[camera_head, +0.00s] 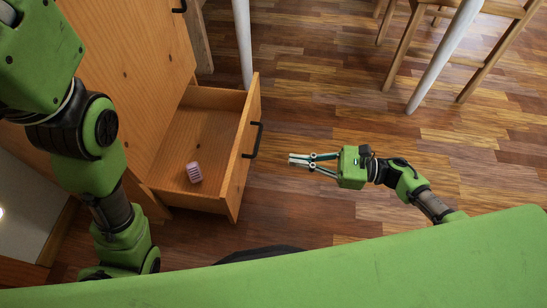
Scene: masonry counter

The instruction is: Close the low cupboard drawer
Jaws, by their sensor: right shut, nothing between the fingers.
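The low cupboard (150,80) is light wood and stands at the upper left. Its drawer (243,157) is pulled well out, with a black handle (254,140) on its front. A small pink item (194,172) with pale stripes lies inside the drawer. My right gripper (291,160) is shut and empty, to the right of the drawer front. It points left towards the front, with a gap between its tips and the drawer. My left arm is at the left side, and its gripper is not visible.
A wooden chair (402,48) and a pale table leg (446,55) stand at the upper right. Another pale leg (242,40) stands just behind the drawer. The wooden floor (330,100) right of the drawer is clear.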

